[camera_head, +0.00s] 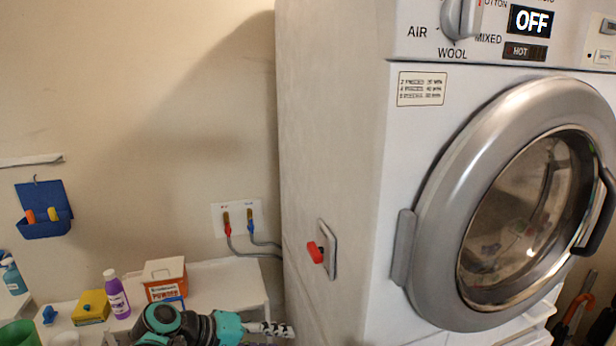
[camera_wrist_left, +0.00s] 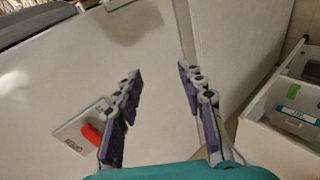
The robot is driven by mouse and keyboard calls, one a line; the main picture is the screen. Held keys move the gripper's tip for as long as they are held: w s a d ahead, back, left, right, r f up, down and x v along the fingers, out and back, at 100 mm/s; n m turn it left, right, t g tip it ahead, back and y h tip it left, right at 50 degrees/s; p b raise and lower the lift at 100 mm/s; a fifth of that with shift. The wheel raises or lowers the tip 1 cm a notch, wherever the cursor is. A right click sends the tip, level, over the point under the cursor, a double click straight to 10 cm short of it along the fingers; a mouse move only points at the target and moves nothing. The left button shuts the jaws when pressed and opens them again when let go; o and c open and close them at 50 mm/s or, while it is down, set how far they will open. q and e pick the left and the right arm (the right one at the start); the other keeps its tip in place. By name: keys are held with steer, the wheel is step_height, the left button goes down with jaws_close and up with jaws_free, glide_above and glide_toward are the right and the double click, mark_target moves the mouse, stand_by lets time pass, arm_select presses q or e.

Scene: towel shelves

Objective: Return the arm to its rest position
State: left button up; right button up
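My left arm (camera_head: 190,327) comes in at the bottom of the head view, in front of the low white shelf. Its gripper (camera_head: 285,329) points right, toward the machine's side, below the red switch (camera_head: 315,252). In the left wrist view the two fingers of this gripper (camera_wrist_left: 160,76) stand wide apart, with nothing between them. The red switch also shows in the left wrist view (camera_wrist_left: 92,134), beside the left finger and apart from it as far as I can tell. My right gripper is in neither view.
The white washing machine (camera_head: 335,130) fills the right side, its round door (camera_head: 440,215) shut and its display (camera_head: 531,20) reading OFF. A purple bottle (camera_head: 117,296), an orange powder box (camera_head: 165,279) and a yellow box (camera_head: 91,307) stand on the shelf (camera_head: 225,287). Hoses run behind.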

arm_select(q)
steer(key=s+a+f+m+t+y+b, duration=0.1)
steer(key=s+a+f+y+b, duration=0.2)
steer(key=s+a+f+y, duration=0.2)
steer(key=s+a+f+m+t+y+b, duration=0.1)
steer(key=s+a+f+m+y+b, duration=0.1)
steer(key=s+f, duration=0.6)
steer(key=a+f+y+b, duration=0.1)
steer(key=a+f+y, duration=0.1)
steer(key=a, duration=0.1)
steer(key=shift+s+a+f+m+y, duration=0.2)
steer(key=shift+s+f+m+y, duration=0.1)
steer(key=shift+f+y, duration=0.1)
steer(key=shift+w, duration=0.1)
steer(key=shift+c, duration=0.8)
